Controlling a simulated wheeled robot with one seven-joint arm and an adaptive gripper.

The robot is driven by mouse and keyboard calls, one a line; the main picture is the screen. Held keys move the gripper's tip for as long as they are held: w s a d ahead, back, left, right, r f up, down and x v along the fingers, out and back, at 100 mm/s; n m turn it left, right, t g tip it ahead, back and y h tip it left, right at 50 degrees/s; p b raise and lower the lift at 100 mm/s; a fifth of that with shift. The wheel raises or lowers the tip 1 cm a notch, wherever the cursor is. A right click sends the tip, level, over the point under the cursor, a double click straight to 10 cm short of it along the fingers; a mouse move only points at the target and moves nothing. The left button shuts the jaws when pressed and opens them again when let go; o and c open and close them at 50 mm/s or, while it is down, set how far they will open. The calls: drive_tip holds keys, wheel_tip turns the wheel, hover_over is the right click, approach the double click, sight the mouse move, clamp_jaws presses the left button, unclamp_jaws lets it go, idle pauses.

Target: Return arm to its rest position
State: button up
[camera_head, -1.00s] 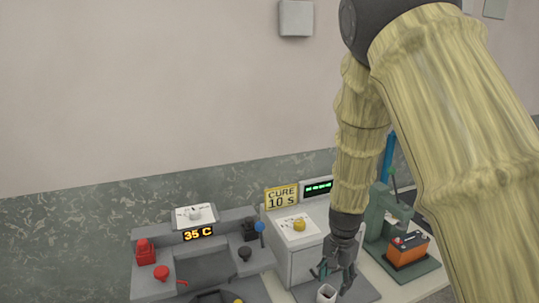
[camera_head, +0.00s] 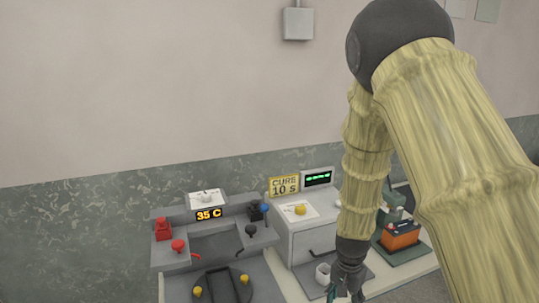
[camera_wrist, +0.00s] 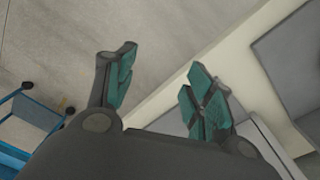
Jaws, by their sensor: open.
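My gripper (camera_head: 346,288) is at the lower edge of the head view, pointing down, in front of the white cup (camera_head: 323,273). In the wrist view my gripper (camera_wrist: 158,88) has its two teal-padded fingers spread wide with nothing between them. Below the fingers are grey floor and the pale edge of the bench (camera_wrist: 258,68). My arm covers the right part of the head view.
A grey station with a 35 C display (camera_head: 209,215) stands at left. A white box (camera_head: 312,237) with a CURE 10 s sign (camera_head: 284,186) stands beside it. An orange battery (camera_head: 400,236) sits in a green press (camera_head: 387,209). A blue-framed cart (camera_wrist: 22,108) stands on the floor.

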drive_tip(key=s+d+f+n, duration=0.2)
drive_tip(key=s+d+f, duration=0.1)
drive_tip(key=s+f, duration=0.7)
drive_tip(key=s+f+n, duration=0.2)
drive_tip(key=s+f, duration=0.2)
drive_tip(key=s, duration=0.4)
drive_tip(key=s+f+n, duration=0.2)
drive_tip(key=s+f, duration=0.3)
drive_tip(key=s, duration=0.3)
drive_tip(key=s+a+f+n, duration=0.1)
drive_tip(key=s+f+n, duration=0.1)
drive_tip(key=s+f, duration=0.2)
drive_tip(key=s, duration=0.3)
drive_tip(key=shift+s+f, duration=0.25)
drive_tip(key=shift+s, duration=0.15)
drive_tip(key=shift+a, duration=0.1)
